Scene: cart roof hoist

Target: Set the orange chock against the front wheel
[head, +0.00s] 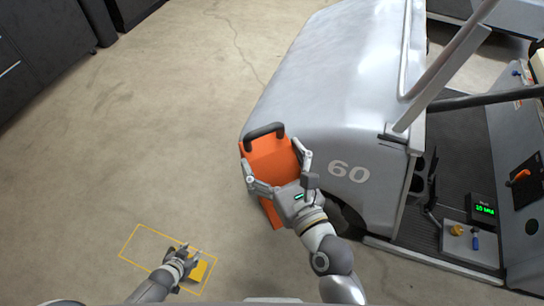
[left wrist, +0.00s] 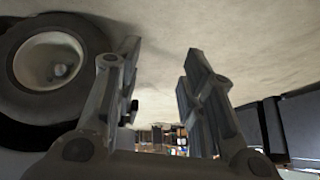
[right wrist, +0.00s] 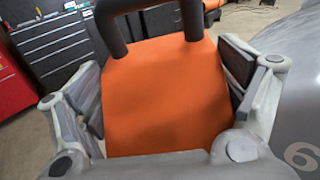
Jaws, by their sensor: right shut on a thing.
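The orange chock (head: 268,150), with a black loop handle, is in my right gripper (head: 277,167), beside the cart's rounded front corner in the head view. The right wrist view shows the chock (right wrist: 160,105) between the two fingers. Its contact with the floor is hidden. A wheel (left wrist: 50,65) with a pale hub shows at the left of the left wrist view. In the head view the cart body and my right arm mostly hide the wheel area. My left gripper (head: 192,259) is open and empty, low over the floor near a yellow patch.
The grey cart (head: 335,85), marked 60, fills the right side. A yellow outlined rectangle (head: 143,228) is on the floor at lower left, with a solid yellow thing (head: 200,272) at its end. Dark cabinets (head: 45,45) stand far left. Floor between is clear.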

